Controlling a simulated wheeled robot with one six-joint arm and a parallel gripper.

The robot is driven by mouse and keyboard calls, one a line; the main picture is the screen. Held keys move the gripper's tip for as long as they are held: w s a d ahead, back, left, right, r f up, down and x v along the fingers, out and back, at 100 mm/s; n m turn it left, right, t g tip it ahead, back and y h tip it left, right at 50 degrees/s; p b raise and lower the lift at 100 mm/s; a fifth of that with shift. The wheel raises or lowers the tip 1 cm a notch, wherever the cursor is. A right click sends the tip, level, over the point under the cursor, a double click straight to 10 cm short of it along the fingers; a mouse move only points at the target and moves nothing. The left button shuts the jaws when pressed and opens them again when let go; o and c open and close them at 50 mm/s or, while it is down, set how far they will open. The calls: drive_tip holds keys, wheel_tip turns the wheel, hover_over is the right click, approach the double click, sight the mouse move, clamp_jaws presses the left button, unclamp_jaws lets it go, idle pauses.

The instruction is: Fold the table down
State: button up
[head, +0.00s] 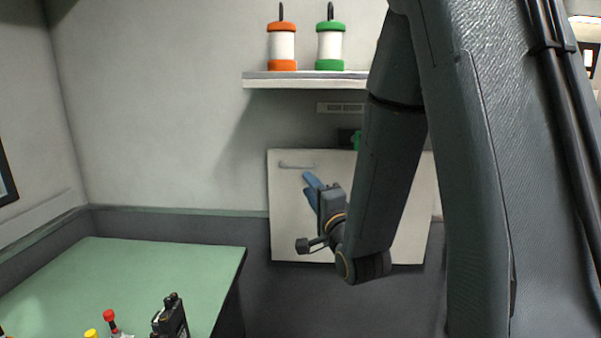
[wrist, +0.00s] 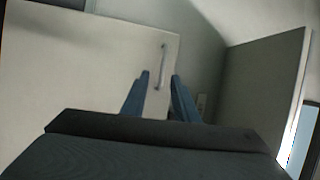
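The table is a pale flat panel (head: 290,235) standing upright against the wall in the head view; it also fills the left of the wrist view (wrist: 70,75). A slim metal handle (head: 297,165) is near its upper left corner, and the handle shows in the wrist view (wrist: 163,60). My gripper (head: 307,183) is in front of the panel, just below the handle in the picture. In the wrist view its blue fingers (wrist: 160,76) are apart, with the handle showing between and beyond their tips. Contact cannot be told. My arm hides the panel's right part.
A green part on a dark plate (head: 356,139) sits above the panel, partly hidden. A shelf (head: 300,84) above holds an orange lantern (head: 282,46) and a green lantern (head: 330,46). A green worktop (head: 130,280) with a black radio (head: 171,318) is at lower left.

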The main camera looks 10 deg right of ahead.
sight(298, 168)
drive_tip(key=w, duration=0.2)
drive_tip(key=w+r+p, duration=0.1)
drive_tip(key=w, duration=0.4)
drive_tip(key=shift+w+a+r+p, duration=0.25)
drive_tip(key=shift+a+r+p, duration=0.05)
drive_tip(key=shift+r+p, duration=0.1)
drive_tip(key=shift+c, duration=0.4)
clamp_jaws()
idle(0.8)
